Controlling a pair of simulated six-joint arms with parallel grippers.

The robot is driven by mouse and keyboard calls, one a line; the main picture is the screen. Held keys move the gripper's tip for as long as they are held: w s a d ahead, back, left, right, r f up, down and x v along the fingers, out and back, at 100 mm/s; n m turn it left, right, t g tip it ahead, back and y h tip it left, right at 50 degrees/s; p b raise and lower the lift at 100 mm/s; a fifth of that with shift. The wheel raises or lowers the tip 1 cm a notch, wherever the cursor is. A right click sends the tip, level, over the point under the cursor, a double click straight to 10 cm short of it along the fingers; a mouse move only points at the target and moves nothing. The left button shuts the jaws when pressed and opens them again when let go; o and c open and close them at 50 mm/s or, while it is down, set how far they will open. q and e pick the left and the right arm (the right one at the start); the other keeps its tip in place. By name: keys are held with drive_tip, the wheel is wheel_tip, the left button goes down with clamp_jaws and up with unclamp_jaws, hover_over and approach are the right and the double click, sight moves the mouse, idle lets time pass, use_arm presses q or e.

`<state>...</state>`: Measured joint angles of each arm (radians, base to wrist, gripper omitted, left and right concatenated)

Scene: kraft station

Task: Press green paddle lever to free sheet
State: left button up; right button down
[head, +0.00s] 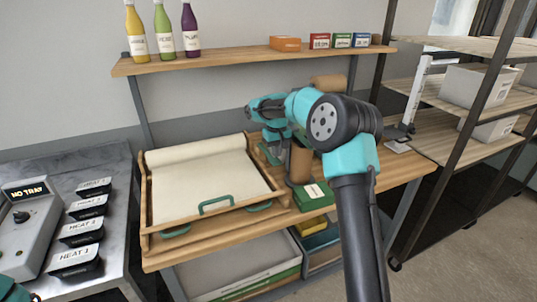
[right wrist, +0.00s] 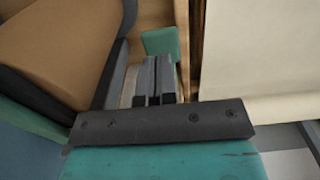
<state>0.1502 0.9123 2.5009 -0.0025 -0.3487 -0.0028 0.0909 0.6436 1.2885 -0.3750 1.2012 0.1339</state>
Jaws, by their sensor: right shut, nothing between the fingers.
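The green paddle lever (right wrist: 160,42) shows in the right wrist view as a small green block just beyond my right fingertips. Whether they touch it I cannot tell. My right gripper (right wrist: 154,64) is shut and empty, pointing at the lever. In the head view my right arm reaches over the brown roll, and its wrist hangs beside the tray's right edge. The pale sheet (head: 205,185) lies in the wooden tray, its back end curled into a roll; it also shows at the right of the wrist view (right wrist: 258,48). My left gripper is out of view.
A brown roll (head: 300,162) stands right of the tray (head: 216,219), with a green labelled box (head: 314,197) before it. A shelf (head: 215,63) with bottles and small boxes runs above. A metal counter (head: 108,270) with a control box stands left. Rack shelves stand right.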

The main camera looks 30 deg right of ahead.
sight(276, 161)
drive_tip(key=shift+f, duration=3.65)
drive_tip(key=shift+r, duration=5.55)
